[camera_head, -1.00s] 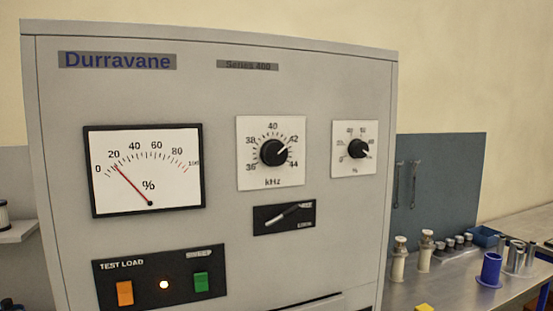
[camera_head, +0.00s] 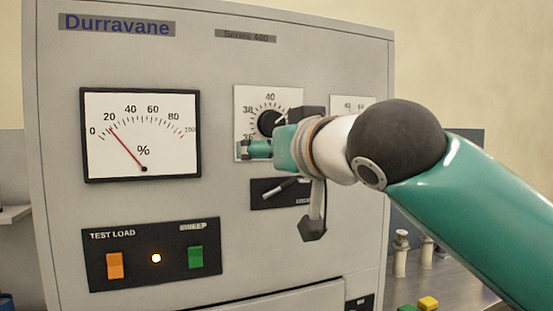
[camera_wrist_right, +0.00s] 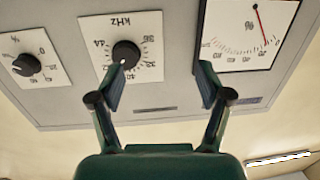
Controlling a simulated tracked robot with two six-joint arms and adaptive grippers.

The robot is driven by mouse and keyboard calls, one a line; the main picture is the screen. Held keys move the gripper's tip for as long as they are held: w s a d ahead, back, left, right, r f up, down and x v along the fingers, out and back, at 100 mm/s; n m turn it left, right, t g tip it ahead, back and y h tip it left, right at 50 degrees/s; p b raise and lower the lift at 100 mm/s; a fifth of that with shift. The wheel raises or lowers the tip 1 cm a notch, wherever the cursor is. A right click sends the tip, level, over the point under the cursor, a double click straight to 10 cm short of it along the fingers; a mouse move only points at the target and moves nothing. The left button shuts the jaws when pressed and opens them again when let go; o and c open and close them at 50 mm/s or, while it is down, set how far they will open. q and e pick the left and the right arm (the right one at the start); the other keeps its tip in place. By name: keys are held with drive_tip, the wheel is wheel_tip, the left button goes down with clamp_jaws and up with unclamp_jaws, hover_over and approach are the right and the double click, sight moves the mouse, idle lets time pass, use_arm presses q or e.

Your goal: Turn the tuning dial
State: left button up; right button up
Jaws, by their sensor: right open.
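The tuning dial (camera_head: 269,122) is a round black knob on a white square plate marked in kHz, on the grey cabinet's front. My right gripper (camera_head: 258,148) is in front of this plate and covers its lower right part. In the right wrist view, which is upside down, the dial (camera_wrist_right: 126,53) is near the tip of the left-hand finger. The right gripper's fingers (camera_wrist_right: 161,80) are spread with nothing between them, and the knob is not centred between them. Contact with the knob cannot be told. My left gripper is not in view.
A percent meter (camera_head: 140,135) is left of the dial. A lever switch (camera_head: 268,192) is just below it, partly behind my arm. A smaller dial (camera_wrist_right: 27,65) is beside it. A test load panel (camera_head: 155,255) with orange and green switches is lower left.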

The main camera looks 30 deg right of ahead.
drive_tip(key=m+h, duration=0.1)
drive_tip(key=m, duration=0.1)
approach(273, 124)
drive_tip(key=p+x, duration=0.6)
drive_tip(key=x, duration=0.3)
drive_tip(key=shift+d+f+t, duration=0.15)
drive_tip(key=shift+f+t, duration=0.15)
drive_tip(key=shift+f, duration=0.05)
drive_tip(key=shift+w, duration=0.1)
drive_tip(key=c, duration=1.2)
drive_tip(key=shift+o, duration=0.2)
